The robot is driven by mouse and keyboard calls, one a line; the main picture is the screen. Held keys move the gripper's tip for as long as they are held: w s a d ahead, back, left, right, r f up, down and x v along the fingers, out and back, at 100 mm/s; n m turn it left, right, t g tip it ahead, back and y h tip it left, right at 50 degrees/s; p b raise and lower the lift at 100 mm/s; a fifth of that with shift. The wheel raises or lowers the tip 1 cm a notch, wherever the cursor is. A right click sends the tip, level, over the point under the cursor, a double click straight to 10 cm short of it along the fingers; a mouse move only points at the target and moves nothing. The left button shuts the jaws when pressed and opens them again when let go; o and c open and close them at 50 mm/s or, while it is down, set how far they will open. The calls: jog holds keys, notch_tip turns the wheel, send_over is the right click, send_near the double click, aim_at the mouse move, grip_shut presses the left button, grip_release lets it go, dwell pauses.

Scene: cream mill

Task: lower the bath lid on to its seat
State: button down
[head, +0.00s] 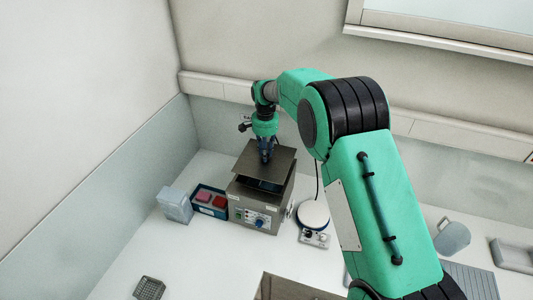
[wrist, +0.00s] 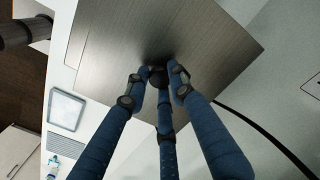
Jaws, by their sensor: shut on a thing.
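The bath (head: 255,213) is a grey metal box with a control panel on its front, standing on the white counter. Its lid (head: 278,160) is a flat square metal plate above the bath's top, with a dark opening showing below its front edge. In the wrist view the lid (wrist: 215,45) fills the upper middle, with a dark round knob (wrist: 157,76) on it. My gripper (head: 266,156) is above the lid; in the wrist view its blue fingers (wrist: 157,82) are shut around the knob. The bath's seat is mostly hidden under the lid.
Left of the bath stand a blue tub (head: 198,207) with red items and a pale container (head: 174,205). A white round-topped device (head: 313,213) is close on the right. A dark rack (head: 149,288) lies at the front left. A wall is behind.

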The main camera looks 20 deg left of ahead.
jog(key=shift+f, duration=0.1)
jog(key=shift+f+b, duration=0.85)
jog(key=shift+f, duration=1.4)
jog(key=shift+f+b, duration=0.4)
jog(key=shift+f, duration=0.1)
dwell(1.2)
jog(key=c, duration=0.9)
grip_release()
jog(key=shift+r, duration=0.1)
jog(key=shift+r+p, duration=0.45)
jog(key=shift+r, duration=0.95)
jog(key=shift+r, duration=0.2)
